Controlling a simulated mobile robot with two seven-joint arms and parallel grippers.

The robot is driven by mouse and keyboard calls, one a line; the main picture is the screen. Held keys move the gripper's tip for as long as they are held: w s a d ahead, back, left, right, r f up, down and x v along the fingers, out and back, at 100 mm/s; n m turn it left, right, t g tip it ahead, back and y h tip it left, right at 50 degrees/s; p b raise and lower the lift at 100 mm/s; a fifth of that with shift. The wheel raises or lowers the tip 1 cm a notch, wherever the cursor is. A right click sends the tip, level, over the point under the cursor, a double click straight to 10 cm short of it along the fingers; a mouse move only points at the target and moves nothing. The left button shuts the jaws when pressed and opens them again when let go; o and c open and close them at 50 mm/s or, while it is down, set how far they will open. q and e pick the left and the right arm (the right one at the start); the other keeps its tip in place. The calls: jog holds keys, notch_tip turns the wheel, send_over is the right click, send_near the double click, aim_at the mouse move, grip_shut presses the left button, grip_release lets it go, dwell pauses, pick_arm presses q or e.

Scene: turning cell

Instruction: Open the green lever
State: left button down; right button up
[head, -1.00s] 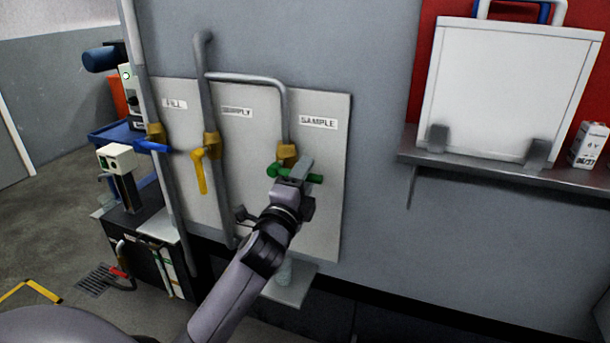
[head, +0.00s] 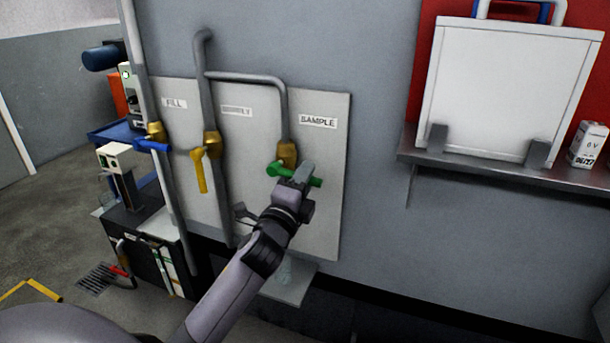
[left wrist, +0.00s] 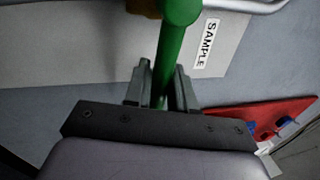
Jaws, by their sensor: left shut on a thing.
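The green lever (head: 276,169) sits on a brass valve (head: 286,153) below the SAMPLE label (head: 318,122). It points right and slopes slightly down, across the pipe. My left gripper (head: 301,176) is shut on the lever toward its outer end; the tip shows past the fingers on the right. In the left wrist view the lever (left wrist: 178,50) runs between the two fingers (left wrist: 161,88). My right gripper is in neither view.
A yellow lever (head: 200,173) hangs down under the middle label, and a blue lever (head: 153,146) is at the FILL pipe. A small shelf (head: 290,284) is below. A ledge (head: 480,173) holding a white panel (head: 510,90) juts out at right.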

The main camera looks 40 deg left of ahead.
pick_arm(q)
jog(key=s+a+f+m+g+h+p, duration=0.1)
jog(key=a+f+m+h+p, duration=0.2)
jog(key=m, duration=1.5)
jog(key=shift+s+a+f+m+g+h+p, duration=0.35)
jog(key=shift+a+f+p, duration=0.7)
jog(key=shift+a+f, duration=0.7)
jog(key=shift+a+r, duration=0.1)
jog(key=shift+a, duration=0.05)
jog(key=c, duration=1.1)
grip_release()
jog(key=shift+s, duration=0.15)
jog(key=shift+s+b, duration=0.45)
jog(key=shift+s, duration=3)
